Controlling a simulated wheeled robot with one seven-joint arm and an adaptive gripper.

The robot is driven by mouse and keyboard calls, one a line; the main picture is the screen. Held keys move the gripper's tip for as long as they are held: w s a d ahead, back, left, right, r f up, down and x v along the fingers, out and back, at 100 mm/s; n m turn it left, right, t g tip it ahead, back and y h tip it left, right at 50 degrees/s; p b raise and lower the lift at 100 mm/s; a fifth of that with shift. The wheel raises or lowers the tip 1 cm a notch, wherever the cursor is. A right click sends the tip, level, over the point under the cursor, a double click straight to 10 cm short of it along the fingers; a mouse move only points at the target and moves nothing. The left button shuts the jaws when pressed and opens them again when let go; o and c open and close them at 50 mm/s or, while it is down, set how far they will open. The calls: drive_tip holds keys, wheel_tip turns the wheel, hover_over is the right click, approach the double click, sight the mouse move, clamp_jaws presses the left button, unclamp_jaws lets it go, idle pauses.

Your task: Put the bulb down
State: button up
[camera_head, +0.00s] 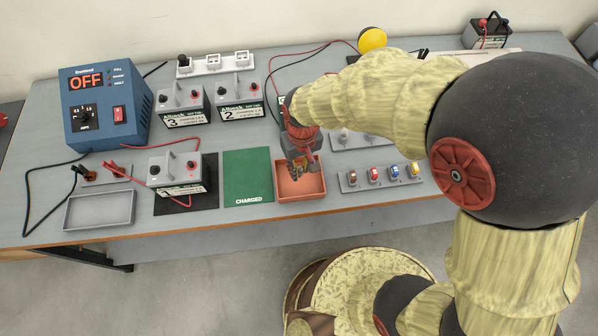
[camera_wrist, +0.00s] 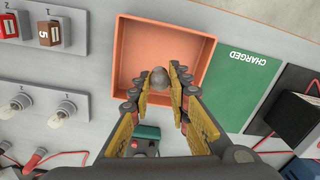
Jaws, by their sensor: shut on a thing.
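My gripper (camera_head: 303,168) hangs over the orange tray (camera_head: 301,197) at the front of the bench. In the wrist view my gripper (camera_wrist: 161,92) has its fingertips closed on a small grey, rounded bulb (camera_wrist: 158,77). The bulb shows against the floor of the orange tray (camera_wrist: 127,55). I cannot tell whether the bulb touches the tray floor. In the head view the fingers hide the bulb.
The green CHARGED mat (camera_head: 248,174) lies left of the tray, and a strip of coloured fuses (camera_head: 382,179) lies right. Behind it is a plate of bulb sockets (camera_head: 362,137). Batteries, a blue charger (camera_head: 105,106) and an empty grey tray (camera_head: 99,211) are further left.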

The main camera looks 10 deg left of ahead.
drive_tip(key=shift+a+f+b, duration=0.1)
drive_tip(key=shift+f+b, duration=0.2)
drive_tip(key=shift+f, duration=1.3)
drive_tip(key=shift+f, duration=0.15)
drive_tip(key=o, duration=0.8)
drive_tip(key=shift+c, duration=0.2)
drive_tip(key=shift+o, duration=0.3)
